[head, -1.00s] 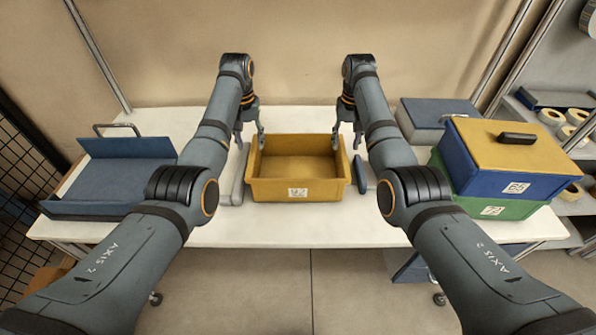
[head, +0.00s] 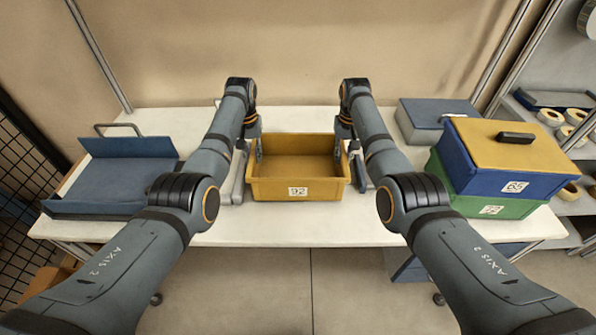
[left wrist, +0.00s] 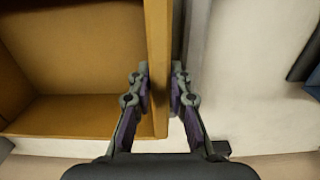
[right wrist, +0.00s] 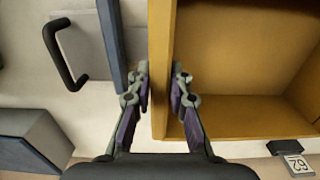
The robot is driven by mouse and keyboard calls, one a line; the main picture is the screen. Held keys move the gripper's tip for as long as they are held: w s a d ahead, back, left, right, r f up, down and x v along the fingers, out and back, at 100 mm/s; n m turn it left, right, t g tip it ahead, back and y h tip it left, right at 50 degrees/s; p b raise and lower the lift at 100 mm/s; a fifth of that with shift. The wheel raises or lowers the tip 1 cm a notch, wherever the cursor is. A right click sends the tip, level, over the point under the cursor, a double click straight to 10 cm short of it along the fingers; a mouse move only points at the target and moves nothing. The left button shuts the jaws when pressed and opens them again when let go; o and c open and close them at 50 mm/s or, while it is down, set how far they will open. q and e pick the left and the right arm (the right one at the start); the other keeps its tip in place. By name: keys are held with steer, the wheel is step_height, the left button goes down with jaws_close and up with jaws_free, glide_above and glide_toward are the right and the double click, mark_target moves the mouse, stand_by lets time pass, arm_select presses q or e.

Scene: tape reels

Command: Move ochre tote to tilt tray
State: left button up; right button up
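The ochre tote (head: 299,188), an open, empty-looking box with a white label reading 92, sits on the white table between my arms. My left gripper (head: 250,148) has its fingers on both sides of the tote's left wall; the left wrist view shows them closed against that wall (left wrist: 158,40). My right gripper (head: 348,148) holds the right wall the same way, and the right wrist view shows this wall (right wrist: 161,40) between its fingers. A blue tray (head: 125,178) with a raised panel lies at the table's left; it looks like the tilt tray.
A blue box with ochre lid (head: 512,185) stands on a green box (head: 490,208) at the right. A flat blue-grey case (head: 430,112) lies behind them. A grey rail (head: 233,180) runs beside the tote's left. Bare table (head: 300,225) shows in front.

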arm_select(q)
jaws_close()
arm_select(e)
jaws_close()
arm_select(q)
steer(key=shift+r, duration=0.1)
arm_select(e)
steer(key=shift+r, duration=0.1)
